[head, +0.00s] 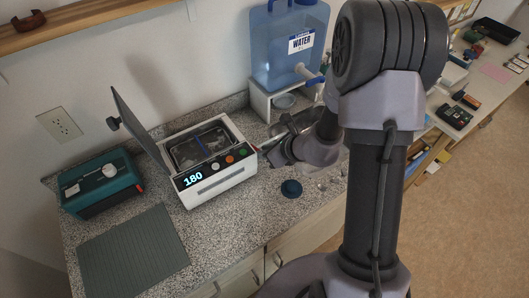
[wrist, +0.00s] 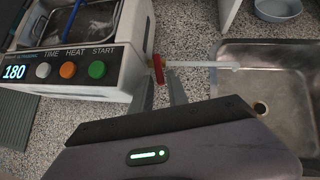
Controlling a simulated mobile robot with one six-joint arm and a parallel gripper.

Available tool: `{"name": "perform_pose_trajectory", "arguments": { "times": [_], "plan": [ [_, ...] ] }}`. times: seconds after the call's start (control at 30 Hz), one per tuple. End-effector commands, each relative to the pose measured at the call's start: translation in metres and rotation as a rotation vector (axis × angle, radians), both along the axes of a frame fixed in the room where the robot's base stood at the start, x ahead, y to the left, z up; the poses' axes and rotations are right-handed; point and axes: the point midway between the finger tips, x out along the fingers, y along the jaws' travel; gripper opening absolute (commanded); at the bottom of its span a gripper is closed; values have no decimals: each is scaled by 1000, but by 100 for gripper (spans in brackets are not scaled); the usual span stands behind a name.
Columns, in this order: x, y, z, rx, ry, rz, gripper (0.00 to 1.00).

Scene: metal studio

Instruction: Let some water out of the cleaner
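The cleaner (head: 217,172) is a white tank on the counter with its dark lid raised. Its front shows 180 and grey, orange and green buttons; it also shows in the wrist view (wrist: 118,75). A red valve handle (wrist: 158,69) sticks out of its right side, with a thin white spout (wrist: 205,64) reaching right over the metal sink (wrist: 232,76). In the head view my arm hides most of the sink.
A blue water jug (head: 285,45) stands on a white stand behind the sink. A teal box (head: 100,184) and a ribbed grey-green mat (head: 132,252) are left of the cleaner. A dark blue round object (head: 291,188) lies near the counter's front edge.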

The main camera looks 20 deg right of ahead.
Motion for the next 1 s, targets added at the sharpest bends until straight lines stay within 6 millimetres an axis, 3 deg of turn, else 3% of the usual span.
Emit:
{"name": "perform_pose_trajectory", "arguments": {
  "times": [0.23,0.27,0.37,1.0],
  "plan": [
    [1,1,0,-1,0,1,20],
    [1,1,0,-1,0,1,18],
    [1,1,0,0,-1,1,0],
    [-3,8,0,0,-2,-132,0]
  ]
}}
